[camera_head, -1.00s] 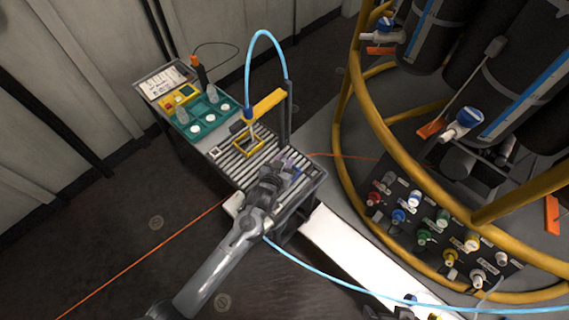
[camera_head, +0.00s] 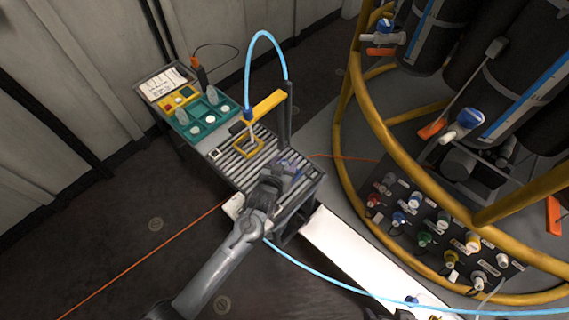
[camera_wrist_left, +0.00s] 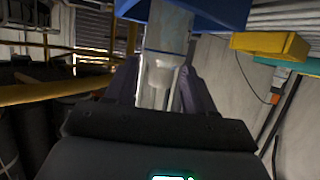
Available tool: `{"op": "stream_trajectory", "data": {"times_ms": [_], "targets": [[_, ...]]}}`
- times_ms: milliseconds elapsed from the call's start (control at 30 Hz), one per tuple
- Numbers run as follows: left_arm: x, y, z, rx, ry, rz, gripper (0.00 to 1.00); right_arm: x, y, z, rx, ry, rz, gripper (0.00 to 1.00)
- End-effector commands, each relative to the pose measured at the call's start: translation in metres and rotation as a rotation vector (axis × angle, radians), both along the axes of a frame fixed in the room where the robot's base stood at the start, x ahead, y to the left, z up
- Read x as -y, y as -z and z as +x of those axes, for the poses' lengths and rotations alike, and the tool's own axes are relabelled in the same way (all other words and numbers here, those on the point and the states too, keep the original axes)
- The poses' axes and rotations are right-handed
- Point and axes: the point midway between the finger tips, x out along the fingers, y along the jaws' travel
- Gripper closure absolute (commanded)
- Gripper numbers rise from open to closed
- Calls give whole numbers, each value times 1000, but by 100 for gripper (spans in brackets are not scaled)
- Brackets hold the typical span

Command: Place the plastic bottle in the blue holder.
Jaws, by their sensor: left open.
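My left gripper (camera_head: 284,176) is at the front right end of the slatted bench in the head view. In the left wrist view its two dark fingers (camera_wrist_left: 160,88) are open, one on each side of a clear plastic bottle (camera_wrist_left: 167,35). The bottle's upper part overlaps a blue holder (camera_wrist_left: 222,10) at the top of that view. I cannot tell whether the bottle is seated in the holder or only in front of it. In the head view my gripper and wrist mostly hide both.
A teal tray (camera_head: 206,125) with clear bottles stands at the bench's far end. A yellow-railed rig (camera_head: 345,110) stands on the right.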

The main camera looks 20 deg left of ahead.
Motion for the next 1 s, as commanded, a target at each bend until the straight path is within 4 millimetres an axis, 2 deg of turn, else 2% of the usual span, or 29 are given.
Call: {"op": "stream_trajectory", "data": {"times_ms": [167,600,1000], "targets": [[0,-8,-16,0,0,0,46,-1,-8,0,1,1,3,0],[1,-38,-87,-1,0,1,46,-1,-33,0,0,2,4,0],[0,-45,-118,-39,9,-5,46,-1,-38,0,1,1,3,0]]}}
